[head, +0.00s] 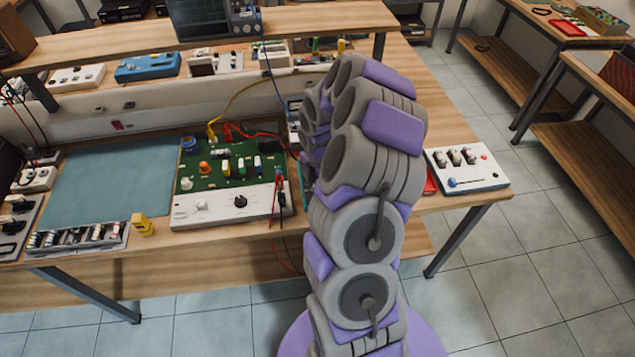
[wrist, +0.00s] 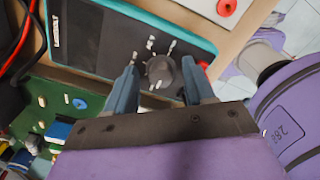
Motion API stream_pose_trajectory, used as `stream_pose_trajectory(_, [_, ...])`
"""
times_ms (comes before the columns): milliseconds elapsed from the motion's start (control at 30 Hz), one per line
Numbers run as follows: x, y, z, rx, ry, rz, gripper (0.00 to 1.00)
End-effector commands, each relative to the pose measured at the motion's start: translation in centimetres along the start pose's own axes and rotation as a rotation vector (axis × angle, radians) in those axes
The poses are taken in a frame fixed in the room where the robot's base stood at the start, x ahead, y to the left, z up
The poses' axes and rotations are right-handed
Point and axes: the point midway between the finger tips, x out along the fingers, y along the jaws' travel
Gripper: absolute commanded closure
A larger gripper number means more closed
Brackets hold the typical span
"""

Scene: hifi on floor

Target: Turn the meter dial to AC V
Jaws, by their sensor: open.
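The meter (wrist: 95,42) has a dark face and a teal rim and lies flat in the wrist view. Its round grey dial (wrist: 160,70) has short white marks around it, too small to read. My gripper (wrist: 161,63) is open, with one finger on each side of the dial. I cannot tell whether the fingers touch it. In the head view only a thin teal edge of the meter (head: 304,186) shows beside my arm, and my gripper is hidden behind the arm.
A green circuit board (head: 232,170) with a white front panel stands left of the meter. Red and black leads (wrist: 18,45) run close by in the wrist view. A white box with a red knob (head: 466,168) sits at the bench's right end. A blue-grey mat (head: 105,180) lies further left.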

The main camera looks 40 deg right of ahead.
Motion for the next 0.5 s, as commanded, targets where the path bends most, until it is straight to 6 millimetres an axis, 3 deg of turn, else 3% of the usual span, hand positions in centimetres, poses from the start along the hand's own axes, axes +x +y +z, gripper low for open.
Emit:
stream_pose_trajectory(100, [-0.07,0.01,-0.11,0.0,-0.001,0.0,0.47])
stream_pose_trajectory(500, [-0.01,0.0,0.06,-0.001,0.001,-0.001,0.86])
